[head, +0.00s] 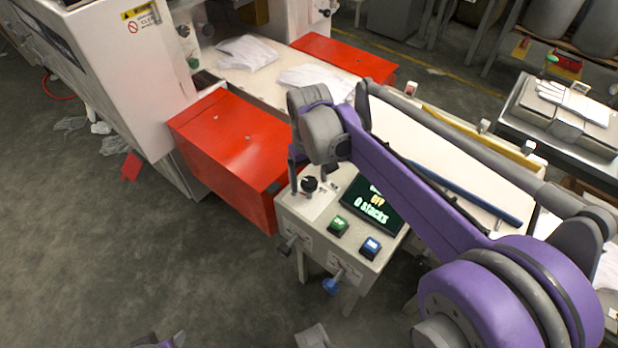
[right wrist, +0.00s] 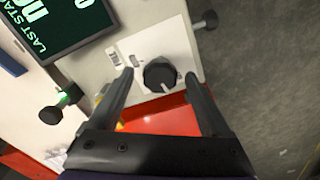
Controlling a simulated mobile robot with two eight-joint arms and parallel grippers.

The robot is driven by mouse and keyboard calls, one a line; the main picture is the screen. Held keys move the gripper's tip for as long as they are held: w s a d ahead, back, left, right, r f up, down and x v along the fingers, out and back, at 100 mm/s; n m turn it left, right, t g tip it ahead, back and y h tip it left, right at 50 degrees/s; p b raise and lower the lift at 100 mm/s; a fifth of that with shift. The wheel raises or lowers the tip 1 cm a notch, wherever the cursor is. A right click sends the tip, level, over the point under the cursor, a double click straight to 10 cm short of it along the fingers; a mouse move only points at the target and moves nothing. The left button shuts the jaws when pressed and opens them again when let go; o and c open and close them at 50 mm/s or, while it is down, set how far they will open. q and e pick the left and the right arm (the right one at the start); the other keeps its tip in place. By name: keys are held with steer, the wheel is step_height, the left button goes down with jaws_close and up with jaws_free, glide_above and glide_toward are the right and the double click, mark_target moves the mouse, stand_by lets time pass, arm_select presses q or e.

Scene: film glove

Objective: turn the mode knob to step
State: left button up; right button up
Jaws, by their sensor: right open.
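The mode knob (head: 309,184) is a round black knob on the pale top panel of the control box (head: 318,208), left of the screen (head: 367,204). My right gripper (head: 311,168) is at the knob, open, pointing down. In the right wrist view the knob (right wrist: 160,75) sits between the two open fingertips (right wrist: 159,76), with a gap on each side. A thin white mark shows on the knob's lower side. Grey and purple parts of mine show at the bottom edge of the head view.
A green button (head: 338,225) and a blue button (head: 370,246) lie in front of the screen. Levers (head: 290,243) stick out from the box's front. A red cabinet (head: 225,140) stands close behind on the left. A blue bar (head: 470,195) lies on the table to the right.

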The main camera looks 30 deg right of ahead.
steer(key=shift+c, duration=0.2)
jaws_close()
steer(key=shift+r, duration=0.1)
steer(key=shift+m+p, duration=0.45)
steer(key=shift+m, duration=0.45)
steer(key=m+p, duration=0.1)
steer(key=m, duration=0.2)
steer(key=shift+m, duration=0.3)
steer(key=m+p, duration=0.1)
steer(key=m, duration=0.2)
steer(key=shift+m+p, duration=0.3)
steer(key=shift+m, duration=1.3)
